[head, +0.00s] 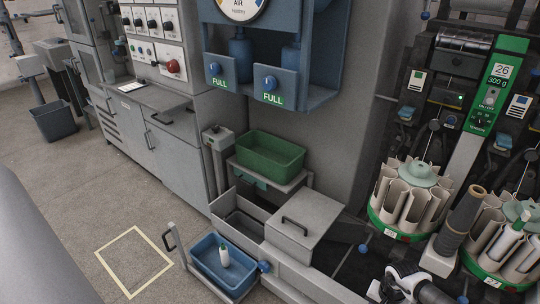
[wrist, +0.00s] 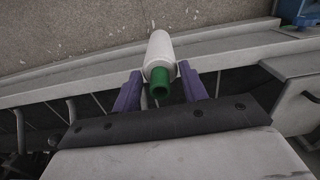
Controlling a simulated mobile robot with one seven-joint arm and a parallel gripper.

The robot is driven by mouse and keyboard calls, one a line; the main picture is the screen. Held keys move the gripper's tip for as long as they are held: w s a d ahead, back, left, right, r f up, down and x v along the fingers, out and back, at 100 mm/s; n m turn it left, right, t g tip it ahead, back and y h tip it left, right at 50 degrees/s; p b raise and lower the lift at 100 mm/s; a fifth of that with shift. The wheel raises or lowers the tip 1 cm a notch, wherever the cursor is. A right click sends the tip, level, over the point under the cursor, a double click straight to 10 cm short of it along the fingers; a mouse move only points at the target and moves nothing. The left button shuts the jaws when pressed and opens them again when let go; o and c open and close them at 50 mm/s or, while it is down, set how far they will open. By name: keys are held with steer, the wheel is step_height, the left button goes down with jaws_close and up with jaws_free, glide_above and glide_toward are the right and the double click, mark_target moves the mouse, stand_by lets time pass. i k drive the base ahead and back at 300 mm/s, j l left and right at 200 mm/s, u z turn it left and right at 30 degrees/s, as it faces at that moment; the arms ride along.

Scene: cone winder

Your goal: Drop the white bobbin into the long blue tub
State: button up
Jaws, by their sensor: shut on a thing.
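My gripper (wrist: 160,74) is shut on a white bobbin (wrist: 159,46) with a green end, held between its two purple fingers in the wrist view. The bobbin's white body points away from the gripper and its green end faces the camera. The blue tub (head: 204,267) sits low at the bottom centre of the head view. Another white bobbin with a green tip (head: 224,257) stands inside it. In the head view my arm shows at the bottom right, but the fingers and held bobbin cannot be made out there.
A green tub (head: 270,153) stands on a raised shelf behind the blue one. A grey lidded box (head: 304,220) with a black handle is right of the blue tub. Round magazines (head: 408,197) and a brown cone (head: 461,215) are at the right. Floor at left is open.

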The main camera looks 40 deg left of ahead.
mark_target(228, 278)
steer(key=j+u, duration=0.2)
steer(key=j, duration=0.25)
steer(key=i+j+u, duration=0.2)
steer(key=j, duration=0.25)
steer(key=i+j+u, duration=0.2)
steer(key=j, duration=0.25)
steer(key=k, duration=0.1)
